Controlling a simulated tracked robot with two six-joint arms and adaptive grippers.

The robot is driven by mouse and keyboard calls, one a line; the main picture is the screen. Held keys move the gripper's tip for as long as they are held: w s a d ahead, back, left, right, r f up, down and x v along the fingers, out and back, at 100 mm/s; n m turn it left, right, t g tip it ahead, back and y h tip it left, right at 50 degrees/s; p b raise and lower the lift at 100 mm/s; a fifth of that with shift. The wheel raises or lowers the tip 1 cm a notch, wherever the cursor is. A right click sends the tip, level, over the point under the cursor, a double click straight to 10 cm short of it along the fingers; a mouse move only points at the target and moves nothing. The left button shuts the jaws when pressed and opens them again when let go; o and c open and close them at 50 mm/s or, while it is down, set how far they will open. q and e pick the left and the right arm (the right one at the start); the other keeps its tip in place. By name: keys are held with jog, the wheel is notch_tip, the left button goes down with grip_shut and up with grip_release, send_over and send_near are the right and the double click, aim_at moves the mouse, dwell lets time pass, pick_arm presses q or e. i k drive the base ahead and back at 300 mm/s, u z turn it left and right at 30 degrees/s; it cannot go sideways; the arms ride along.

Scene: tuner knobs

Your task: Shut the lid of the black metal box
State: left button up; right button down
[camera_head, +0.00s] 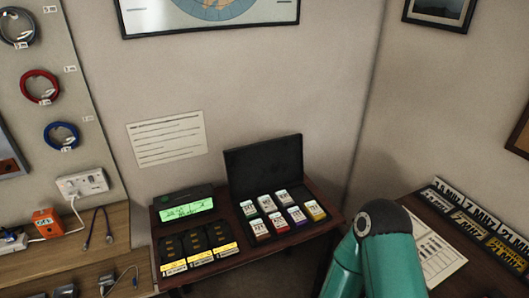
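The black metal box (243,210) stands on a small dark wooden table in the corner. Its lid (264,167) is open and stands nearly upright at the back, leaning against or close to the wall. Inside the box sit several small labelled blocks (283,198) with white tops and coloured fronts, in two rows. A green arm link of mine rises at the lower right, in front of and to the right of the box. Neither gripper shows in the head view.
Left of the box stand a device with a green lit display (187,209) and several black units with yellow labels (197,243). A wooden bench (110,262) is at the left. A right-hand table holds a paper sheet (433,252) and frequency plates (480,222).

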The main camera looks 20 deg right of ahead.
aim_at(257, 169)
jog(key=z, duration=0.05)
jog(key=k, duration=0.55)
jog(key=z, duration=1)
jog(key=i, duration=1.4)
jog(key=z, duration=1.35)
jog(key=i, duration=0.15)
jog(key=u, duration=3.35)
jog(key=i, duration=0.4)
jog(key=z, duration=0.25)
